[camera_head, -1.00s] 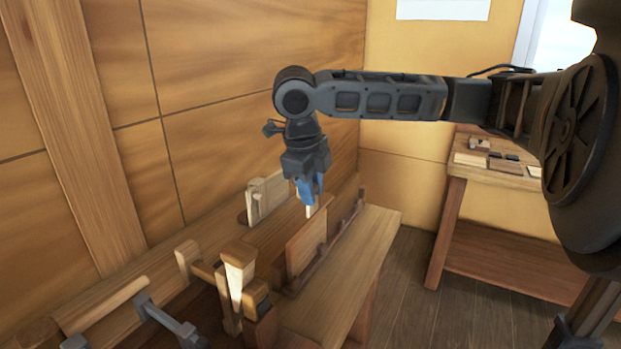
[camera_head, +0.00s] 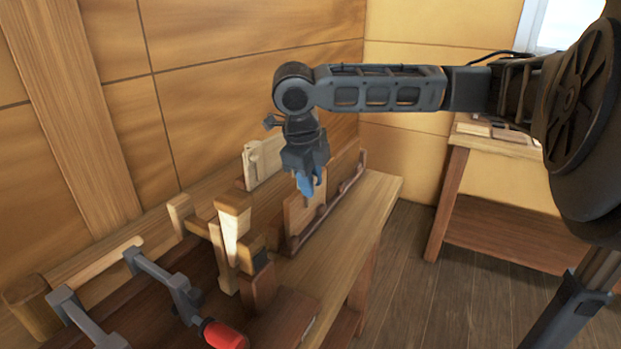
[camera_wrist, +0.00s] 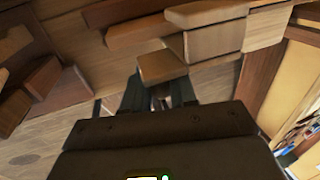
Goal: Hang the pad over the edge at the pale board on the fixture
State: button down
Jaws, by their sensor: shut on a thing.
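My gripper (camera_head: 307,190) points down over the bench, its blue fingers at the upper edge of an upright brown board (camera_head: 300,216). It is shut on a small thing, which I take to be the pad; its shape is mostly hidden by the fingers. In the wrist view the fingers (camera_wrist: 160,97) close on it at the middle, next to a brown block (camera_wrist: 160,66). A pale upright board (camera_head: 264,160) stands behind, left of my gripper. A pale upright piece (camera_head: 232,234) stands on the wooden fixture at the front left.
A low dark rail (camera_head: 325,213) runs along the bench (camera_head: 350,222). Grey clamps (camera_head: 165,280), one with a red handle (camera_head: 222,334), lie at the front left. The wall is close behind. A second table (camera_head: 500,150) stands at the right. Bare bench lies right of the rail.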

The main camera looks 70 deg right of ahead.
jog(key=shift+f+b, duration=1.65)
jog(key=shift+f, duration=1.3)
jog(key=shift+f, duration=0.2)
jog(key=c, duration=0.8)
grip_release()
jog(key=shift+v, duration=3.9)
jog(key=shift+r, duration=0.1)
